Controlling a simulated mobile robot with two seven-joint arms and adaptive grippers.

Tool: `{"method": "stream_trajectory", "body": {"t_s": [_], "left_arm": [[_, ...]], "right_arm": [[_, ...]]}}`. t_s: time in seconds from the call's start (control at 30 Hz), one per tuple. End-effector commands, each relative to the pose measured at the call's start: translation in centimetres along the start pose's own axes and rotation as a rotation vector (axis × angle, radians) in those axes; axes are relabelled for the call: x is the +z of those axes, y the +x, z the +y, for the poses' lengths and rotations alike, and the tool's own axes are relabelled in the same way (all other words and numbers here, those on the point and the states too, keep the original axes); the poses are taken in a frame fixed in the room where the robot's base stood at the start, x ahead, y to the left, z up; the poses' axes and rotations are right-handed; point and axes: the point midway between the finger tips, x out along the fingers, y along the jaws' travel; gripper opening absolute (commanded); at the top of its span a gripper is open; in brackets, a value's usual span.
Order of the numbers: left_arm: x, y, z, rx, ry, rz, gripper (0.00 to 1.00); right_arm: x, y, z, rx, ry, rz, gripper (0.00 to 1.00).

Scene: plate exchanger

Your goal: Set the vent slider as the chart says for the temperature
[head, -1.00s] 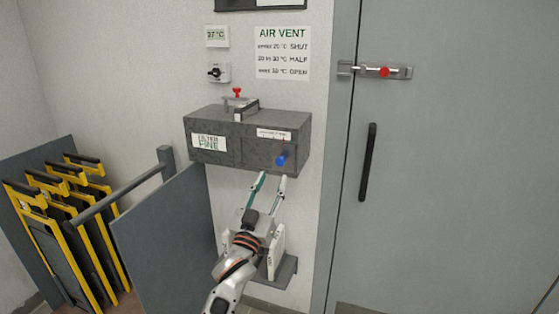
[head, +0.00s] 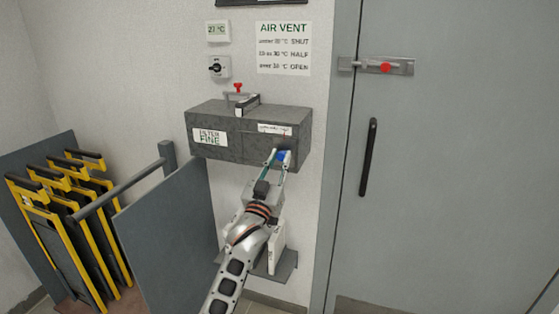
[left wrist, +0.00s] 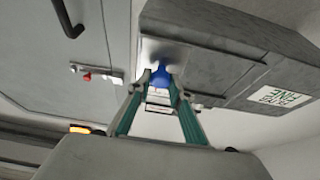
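The vent slider's blue knob (head: 283,155) is at the right of the front of the grey box (head: 228,153), below a small white scale label (head: 274,130) too small to read. The AIR VENT chart (head: 283,48) on the wall lists SHUT, HALF and OPEN; its middle row seems to read 20 to 30 °C. The temperature display (head: 217,31) seems to read 27 °C. My left gripper (head: 279,158) is at the knob, with its fingers either side of it and apart. The left wrist view shows the knob (left wrist: 162,74) between the fingertips (left wrist: 161,84). My right gripper is out of view.
A rotary switch (head: 217,67) is below the display. A red-topped clamp (head: 239,95) is on the box. A grey panel (head: 168,235) and yellow-framed filters (head: 65,225) stand at left. A door with a black handle (head: 368,158) is at right.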

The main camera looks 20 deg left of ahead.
Motion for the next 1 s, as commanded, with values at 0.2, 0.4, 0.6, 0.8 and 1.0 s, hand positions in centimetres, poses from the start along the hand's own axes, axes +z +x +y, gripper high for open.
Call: {"method": "stream_trajectory", "body": {"t_s": [0.2, 0.4, 0.6, 0.8, 1.0], "left_arm": [[0.0, 0.0, -0.3, 0.0, 0.002, -0.001, 0.0], [-0.2, 0.1, -2.8, 0.0, 0.004, -0.002, 0.0], [0.1, 0.0, -3.2, -0.001, 0.0, -0.001, 0.0], [0.1, 0.0, -3.2, 0.0, 0.0, -0.001, 0.36], [0.0, 0.0, -3.2, 0.0, 0.0, -0.001, 0.36]], "right_arm": [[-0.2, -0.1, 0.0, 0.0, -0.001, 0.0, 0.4], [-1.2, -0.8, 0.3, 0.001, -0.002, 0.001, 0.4], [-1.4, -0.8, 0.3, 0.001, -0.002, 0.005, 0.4], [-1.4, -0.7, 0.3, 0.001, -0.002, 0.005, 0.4], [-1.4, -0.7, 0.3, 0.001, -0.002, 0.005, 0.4]]}}
